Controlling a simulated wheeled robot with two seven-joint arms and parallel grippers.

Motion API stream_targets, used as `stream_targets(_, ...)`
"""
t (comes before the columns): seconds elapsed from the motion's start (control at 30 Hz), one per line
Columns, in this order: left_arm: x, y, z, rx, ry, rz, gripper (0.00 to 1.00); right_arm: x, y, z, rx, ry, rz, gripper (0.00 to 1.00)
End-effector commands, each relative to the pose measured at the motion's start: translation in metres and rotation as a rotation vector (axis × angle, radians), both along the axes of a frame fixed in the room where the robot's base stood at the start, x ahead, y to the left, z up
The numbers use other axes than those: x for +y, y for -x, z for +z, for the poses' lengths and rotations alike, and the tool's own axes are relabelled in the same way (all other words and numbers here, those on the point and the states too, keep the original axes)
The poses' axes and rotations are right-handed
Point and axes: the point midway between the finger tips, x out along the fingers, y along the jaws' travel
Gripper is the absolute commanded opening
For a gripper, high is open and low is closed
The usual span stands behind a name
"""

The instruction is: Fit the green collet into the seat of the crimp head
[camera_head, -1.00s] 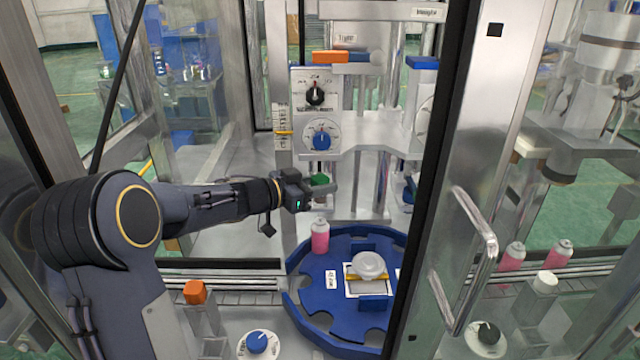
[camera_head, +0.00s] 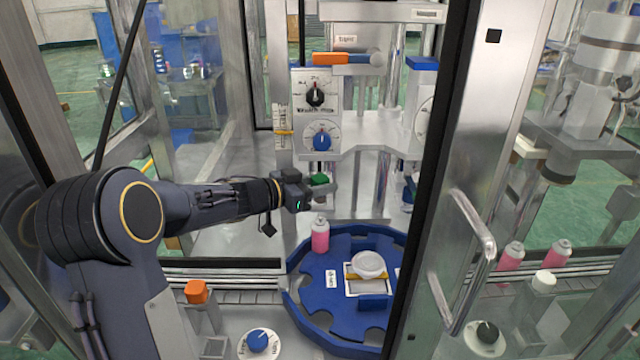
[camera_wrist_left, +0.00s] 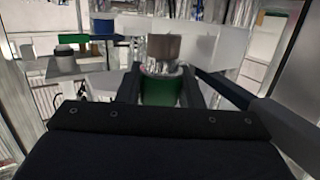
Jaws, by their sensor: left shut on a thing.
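The green collet (camera_head: 319,180) is a small green ring held at the tip of my left gripper (camera_head: 318,187). In the left wrist view the collet (camera_wrist_left: 162,92) sits between the two dark fingers of the left gripper (camera_wrist_left: 160,88), with a pale metallic top. A brownish metal cylinder (camera_wrist_left: 164,47), which looks like the crimp head, shows just above and behind the collet. Whether the two touch or are lined up I cannot tell. In the head view the seat of the crimp head is hidden under the white machine bracket. My right gripper is not in view.
A pink can (camera_head: 320,236) stands on the blue rotary plate (camera_head: 300,304) just below the gripper. A white round cap (camera_head: 369,264) lies on this plate. The machine's dial panel (camera_head: 318,110) is above, and a framed door with a handle (camera_head: 468,260) stands at right.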

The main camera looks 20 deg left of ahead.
Motion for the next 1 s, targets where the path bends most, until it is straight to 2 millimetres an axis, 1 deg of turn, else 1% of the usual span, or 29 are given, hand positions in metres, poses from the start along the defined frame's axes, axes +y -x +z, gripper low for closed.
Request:
stream_targets(0.3, -0.0001, 0.0, -0.0062, -0.001, 0.001, 0.0, 0.07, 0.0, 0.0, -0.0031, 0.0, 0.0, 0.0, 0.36)
stream_targets(0.33, -0.0002, -0.0001, -0.0057, -0.001, 0.001, 0.0, 0.36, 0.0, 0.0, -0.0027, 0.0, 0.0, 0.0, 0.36)
stream_targets(0.5, 0.0005, -0.0001, -0.0063, 0.002, 0.0, 0.002, 0.58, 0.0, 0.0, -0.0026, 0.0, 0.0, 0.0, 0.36)
stream_targets(0.87, 0.004, -0.0008, -0.0072, 0.004, -0.002, 0.011, 0.59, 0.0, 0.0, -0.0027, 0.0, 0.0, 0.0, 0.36)
stream_targets(1.0, 0.0048, -0.0008, -0.0035, 0.003, -0.003, 0.013, 0.59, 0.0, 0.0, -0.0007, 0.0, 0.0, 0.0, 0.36)
